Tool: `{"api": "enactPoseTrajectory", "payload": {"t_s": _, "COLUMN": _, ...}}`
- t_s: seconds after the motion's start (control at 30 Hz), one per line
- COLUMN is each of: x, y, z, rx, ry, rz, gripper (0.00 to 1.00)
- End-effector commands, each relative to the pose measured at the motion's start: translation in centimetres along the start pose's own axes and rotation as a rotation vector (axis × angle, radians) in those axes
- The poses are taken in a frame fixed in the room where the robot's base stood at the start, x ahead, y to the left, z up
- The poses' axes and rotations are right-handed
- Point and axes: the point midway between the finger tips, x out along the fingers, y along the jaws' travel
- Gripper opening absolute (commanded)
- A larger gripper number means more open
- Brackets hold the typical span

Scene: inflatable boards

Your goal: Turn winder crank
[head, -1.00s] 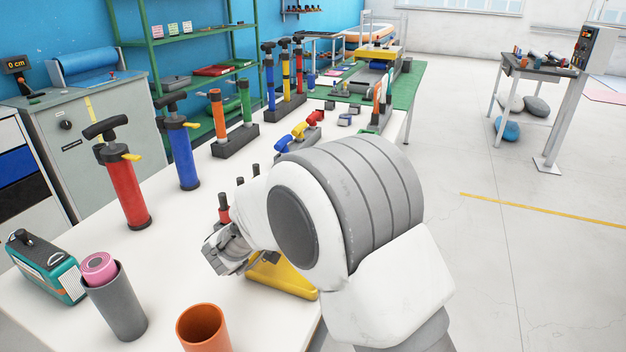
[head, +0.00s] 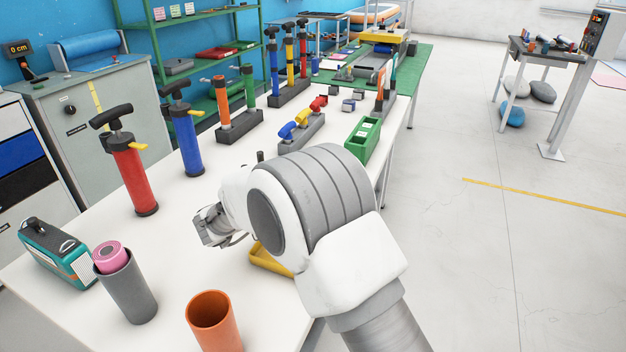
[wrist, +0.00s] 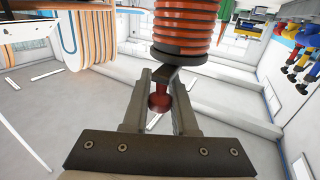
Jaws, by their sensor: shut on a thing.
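My gripper (wrist: 160,95) is shut on a red knob (wrist: 159,101) in the wrist view. The knob sits between the two fingers, beside a short dark piece (wrist: 166,76) that looks like the crank arm. This meets the black end of an orange-red ribbed drum (wrist: 184,30), seemingly the winder. In the head view my gripper (head: 212,232) is over the white table, left of my large white and grey arm. There the knob and drum cannot be made out, and the arm hides part of the table.
A yellow tray (head: 268,260) is partly behind my arm. A red pump (head: 132,178), a blue pump (head: 184,140), a grey tube (head: 128,290) and an orange cup (head: 212,322) stand on the table. A green box (head: 363,139) is beyond the arm.

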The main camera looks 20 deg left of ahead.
Motion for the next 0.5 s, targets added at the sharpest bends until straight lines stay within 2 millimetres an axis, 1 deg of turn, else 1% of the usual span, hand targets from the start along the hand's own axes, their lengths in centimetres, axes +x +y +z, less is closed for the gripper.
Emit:
{"api": "enactPoseTrajectory", "payload": {"t_s": 0.03, "x": 0.02, "y": -0.01, "z": -0.13, "rx": 0.002, "ry": 0.002, "rz": 0.0, "gripper": 0.29}}
{"api": "enactPoseTrajectory", "payload": {"t_s": 0.17, "x": 0.02, "y": -0.01, "z": -0.11, "rx": 0.002, "ry": 0.001, "rz": 0.0, "gripper": 0.53}}
{"api": "enactPoseTrajectory", "payload": {"t_s": 0.2, "x": 0.02, "y": -0.01, "z": -0.1, "rx": 0.001, "ry": 0.001, "rz": 0.0, "gripper": 0.55}}
{"api": "enactPoseTrajectory", "payload": {"t_s": 0.5, "x": -0.24, "y": -0.03, "z": -0.05, "rx": 0.0, "ry": 0.0, "rz": -0.002, "gripper": 0.55}}
